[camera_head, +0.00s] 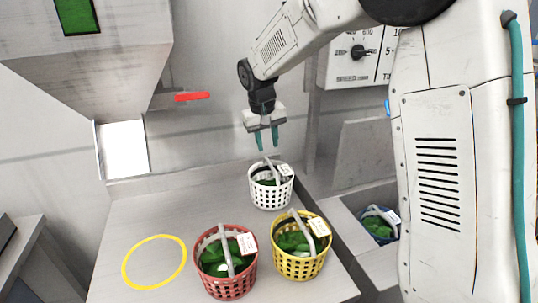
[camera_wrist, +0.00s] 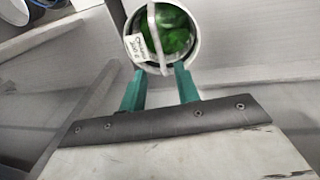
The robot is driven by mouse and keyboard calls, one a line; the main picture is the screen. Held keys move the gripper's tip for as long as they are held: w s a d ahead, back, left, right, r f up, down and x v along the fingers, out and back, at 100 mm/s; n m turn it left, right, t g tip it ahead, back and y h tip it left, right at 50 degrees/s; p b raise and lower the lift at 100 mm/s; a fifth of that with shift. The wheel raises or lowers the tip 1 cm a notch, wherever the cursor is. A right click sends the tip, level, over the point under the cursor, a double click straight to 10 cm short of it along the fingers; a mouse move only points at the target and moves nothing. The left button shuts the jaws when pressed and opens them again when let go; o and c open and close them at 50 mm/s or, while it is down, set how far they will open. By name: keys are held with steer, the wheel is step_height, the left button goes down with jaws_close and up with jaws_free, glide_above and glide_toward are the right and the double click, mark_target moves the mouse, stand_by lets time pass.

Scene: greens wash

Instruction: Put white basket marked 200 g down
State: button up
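The white basket (camera_head: 270,196) stands upright on the metal counter, behind the red and yellow baskets. It holds green leaves and has a pale handle and a white tag. In the wrist view the white basket (camera_wrist: 193,46) shows from above, its tag reading 200 g, with the handle across its middle. My gripper (camera_head: 267,145) is above the basket, its teal fingers pointing down. The fingers are apart with nothing between them, and the basket's handle appears beyond the fingertips in the wrist view.
A red basket (camera_head: 228,286) and a yellow basket (camera_head: 299,268) with greens stand at the front. A yellow ring (camera_head: 126,262) marks bare counter to the left. A blue basket (camera_head: 377,238) sits in a lower trough at right. A red lever (camera_head: 192,97) juts from the hopper (camera_head: 110,65).

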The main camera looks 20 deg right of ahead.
steer(key=s+d+r, duration=0.2)
steer(key=s+r, duration=0.3)
steer(key=s, duration=0.5)
steer(key=s+d+r, duration=0.1)
steer(key=s+r, duration=0.4)
steer(key=s, duration=0.6)
steer(key=s+f, duration=0.1)
steer(key=s, duration=0.8)
steer(key=s+d+f+y, duration=0.1)
steer(key=s+f, duration=0.1)
steer(key=s, duration=0.7)
steer(key=shift+f+y, duration=0.3)
